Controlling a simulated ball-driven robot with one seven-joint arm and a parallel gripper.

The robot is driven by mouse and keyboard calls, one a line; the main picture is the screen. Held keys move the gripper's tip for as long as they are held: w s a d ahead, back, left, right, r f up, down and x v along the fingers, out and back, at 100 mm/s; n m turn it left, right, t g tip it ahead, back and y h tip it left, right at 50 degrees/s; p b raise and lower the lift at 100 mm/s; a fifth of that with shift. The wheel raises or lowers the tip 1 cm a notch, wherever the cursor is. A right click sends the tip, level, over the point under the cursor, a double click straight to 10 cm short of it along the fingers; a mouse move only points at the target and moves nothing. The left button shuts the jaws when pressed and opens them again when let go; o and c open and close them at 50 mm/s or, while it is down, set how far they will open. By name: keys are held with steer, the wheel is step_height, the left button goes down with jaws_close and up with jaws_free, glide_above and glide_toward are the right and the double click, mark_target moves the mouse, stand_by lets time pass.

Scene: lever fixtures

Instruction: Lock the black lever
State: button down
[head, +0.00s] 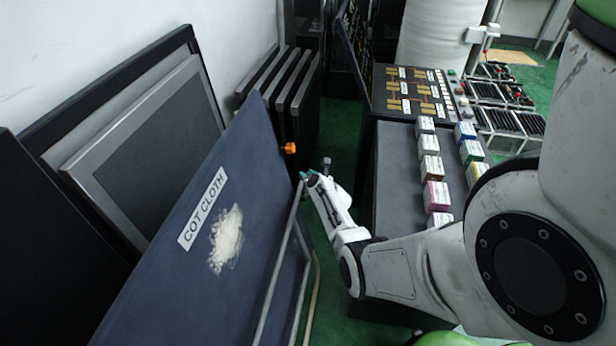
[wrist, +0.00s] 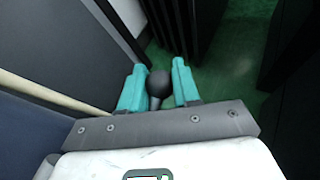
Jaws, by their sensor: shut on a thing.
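In the head view my gripper (head: 308,175) is at the right edge of the dark blue panel, where I cannot make out the lever. The lever's base and its pivot are hidden in both views.
The dark blue panel (head: 150,290) marked "COT CLOTH" leans at the left of my arm. An orange piece (head: 289,148) sits just beyond my gripper. A dark table (head: 396,170) with small boxes stands right. Green floor shows between.

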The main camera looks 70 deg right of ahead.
steer(key=shift+a+f+b, duration=0.1)
steer(key=shift+a+b, duration=0.05)
steer(key=shift+b, duration=0.55)
steer(key=b, duration=0.1)
steer(key=n+h+b, duration=0.1)
steer(key=b, duration=0.1)
steer(key=shift+w+a+r+t, duration=0.1)
steer(key=shift+a+r+t, duration=0.15)
steer(key=shift+t, duration=0.15)
steer(key=a+r+n+t+h+b, duration=0.1)
steer(key=b, duration=0.5)
steer(key=shift+r+n+t, duration=0.15)
steer(key=shift+n+t, duration=0.15)
steer(key=shift+n, duration=0.1)
steer(key=a+r+n+t+b, duration=0.1)
steer(key=n+t+b, duration=0.1)
steer(key=b, duration=0.5)
steer(key=a+r+n+t+h+b, duration=0.1)
steer(key=a+n+t+b, duration=0.1)
steer(key=b, duration=0.6)
steer(key=shift+w+r+n+h, duration=0.2)
steer(key=shift+r+n+h, duration=0.1)
steer(key=shift+r, duration=0.1)
steer(key=shift+r+b, duration=0.1)
steer(key=shift+b, duration=0.25)
steer(key=c, duration=0.9)
jaws_free()
